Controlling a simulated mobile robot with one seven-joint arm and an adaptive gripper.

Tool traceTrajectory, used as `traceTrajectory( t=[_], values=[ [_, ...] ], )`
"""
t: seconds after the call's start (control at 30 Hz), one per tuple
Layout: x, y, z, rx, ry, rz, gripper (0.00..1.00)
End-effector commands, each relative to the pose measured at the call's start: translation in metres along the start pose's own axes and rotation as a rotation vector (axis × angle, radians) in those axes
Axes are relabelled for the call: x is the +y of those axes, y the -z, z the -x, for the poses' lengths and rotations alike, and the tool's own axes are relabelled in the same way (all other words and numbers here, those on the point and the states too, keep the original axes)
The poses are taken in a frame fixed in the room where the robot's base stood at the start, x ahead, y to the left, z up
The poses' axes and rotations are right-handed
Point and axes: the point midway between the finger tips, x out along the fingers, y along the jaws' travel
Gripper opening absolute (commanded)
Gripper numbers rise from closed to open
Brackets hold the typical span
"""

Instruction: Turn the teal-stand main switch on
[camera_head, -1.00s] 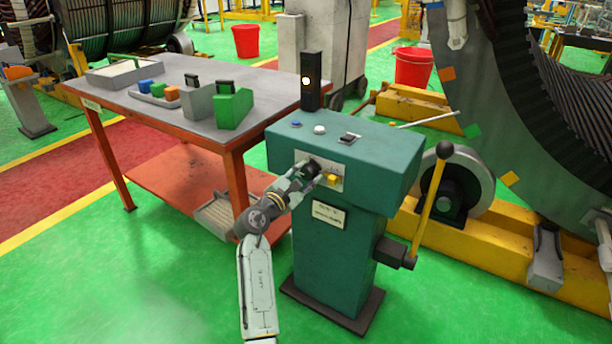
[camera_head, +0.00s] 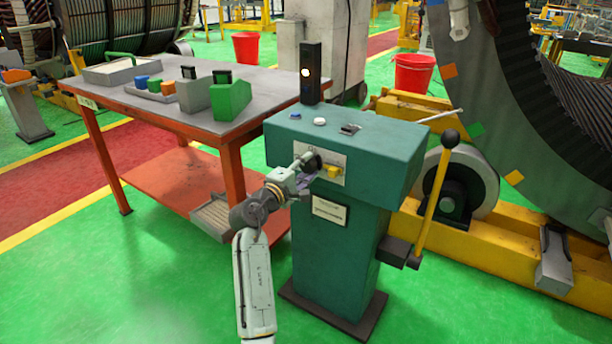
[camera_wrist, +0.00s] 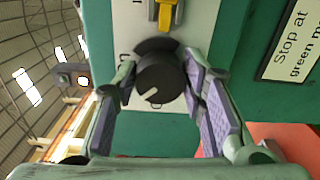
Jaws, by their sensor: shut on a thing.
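The teal stand (camera_head: 335,240) has a pale switch plate on its front. The main switch, a round black knob (camera_head: 313,162), sits on the plate beside a small yellow handle (camera_head: 333,173). My gripper (camera_head: 308,170) reaches the knob from the lower left. In the wrist view the knob (camera_wrist: 160,78) is between my two fingers (camera_wrist: 162,84), and a pale mark shows on its face. The yellow handle (camera_wrist: 168,15) is just beyond it. My gripper is shut on the knob. The plate's lettering is mostly hidden or too small to read.
The stand's top carries a blue button (camera_head: 295,115), a white button (camera_head: 320,121), a black switch (camera_head: 350,129) and a lit lamp post (camera_head: 310,75). A lever with a black ball (camera_head: 450,136) stands at the right. An orange-legged table (camera_head: 235,175) is close at the left.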

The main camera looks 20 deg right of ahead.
Motion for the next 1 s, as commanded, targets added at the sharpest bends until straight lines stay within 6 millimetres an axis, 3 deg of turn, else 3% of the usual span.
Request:
traceTrajectory(
  t=[0.6, 1.0],
  values=[
    [-0.0062, 0.0009, 0.0001, -0.001, 0.000, -0.552, 0.10],
    [-0.0045, 0.0012, 0.0001, 0.000, 0.001, -0.739, 0.10]
  ],
)
